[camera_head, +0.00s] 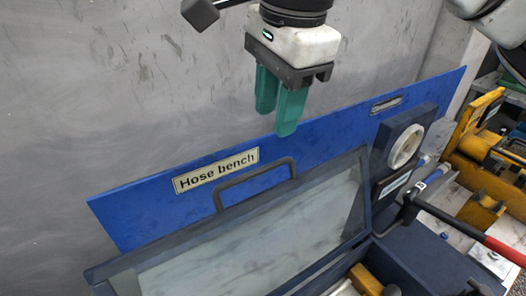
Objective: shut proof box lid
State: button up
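The proof box lid (137,270) is a dark blue frame around a large clear window (262,240). It stands raised and tilted back in front of the blue board, with a dark bar handle (250,178) on its top edge. The proof box body (425,258) is at the lower right and open, partly cut off by the picture's bottom edge. My gripper (277,122) has two green fingers pointing down, above and slightly right of the handle in the picture. Nothing shows held in it.
A blue board (125,213) labelled "Hose bench" stands behind the lid against a grey wall (80,90). A white round gauge (406,147) and a red-handled lever (470,235) are at the right. Yellow equipment (480,150) stands further right. Space left of my gripper is clear.

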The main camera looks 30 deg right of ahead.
aim_at(266, 167)
jog(key=f, duration=0.3)
jog(key=w+f+p, duration=0.1)
jog(key=f, duration=0.2)
jog(key=w+f, duration=0.1)
jog(key=f, duration=0.2)
jog(key=shift+a+f, duration=0.1)
jog(key=shift+f, duration=0.3)
grip_shut()
